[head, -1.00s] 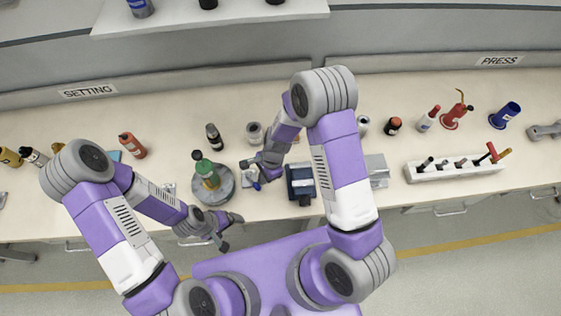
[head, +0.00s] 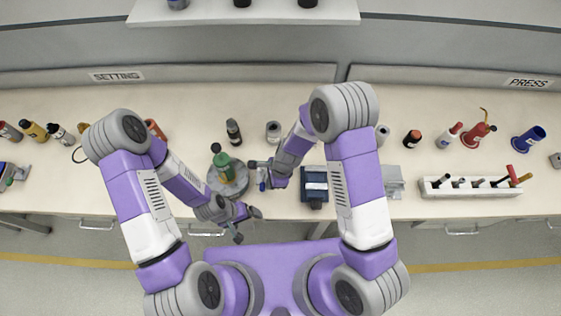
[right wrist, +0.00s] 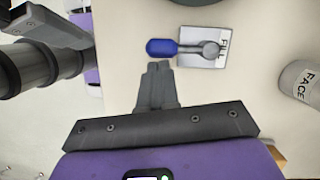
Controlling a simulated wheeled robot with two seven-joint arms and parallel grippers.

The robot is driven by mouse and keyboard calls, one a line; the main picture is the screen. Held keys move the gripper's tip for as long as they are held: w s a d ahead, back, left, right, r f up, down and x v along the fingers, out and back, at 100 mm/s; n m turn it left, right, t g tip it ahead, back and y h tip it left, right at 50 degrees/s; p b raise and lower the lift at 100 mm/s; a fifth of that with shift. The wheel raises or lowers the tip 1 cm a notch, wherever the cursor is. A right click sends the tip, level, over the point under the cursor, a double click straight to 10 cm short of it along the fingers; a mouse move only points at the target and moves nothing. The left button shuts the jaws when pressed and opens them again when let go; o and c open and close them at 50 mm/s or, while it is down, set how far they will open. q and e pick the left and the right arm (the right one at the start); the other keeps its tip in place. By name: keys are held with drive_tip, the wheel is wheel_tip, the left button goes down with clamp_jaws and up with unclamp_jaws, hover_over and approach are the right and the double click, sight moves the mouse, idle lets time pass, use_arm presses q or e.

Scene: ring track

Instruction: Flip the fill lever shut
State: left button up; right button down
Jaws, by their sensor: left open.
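The fill lever is a grey arm with a blue handle (right wrist: 162,47) on a pale plate (right wrist: 204,60) marked FILL. In the right wrist view the handle points left, away from the plate. The blue handle also shows small in the head view (head: 262,186), beside my right gripper (head: 256,165). In the right wrist view my right gripper (right wrist: 158,67) has its fingers together with nothing between them, and the tips are close to the handle. I cannot tell whether they touch. My left gripper (head: 247,224) is open and empty near the bench's front edge.
A round grey stand (head: 232,184) with a green part is left of the lever. A dark blue box (head: 314,188) stands to its right. A grey cup marked FACE (right wrist: 300,82) is near the plate. Bottles and a white tool rack (head: 470,188) stand farther along.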

drive_tip(key=shift+s+a, duration=0.1)
idle(0.3)
drive_tip(key=p+v, duration=0.1)
drive_tip(key=v, duration=0.6)
drive_tip(key=shift+r, duration=0.25)
idle(0.3)
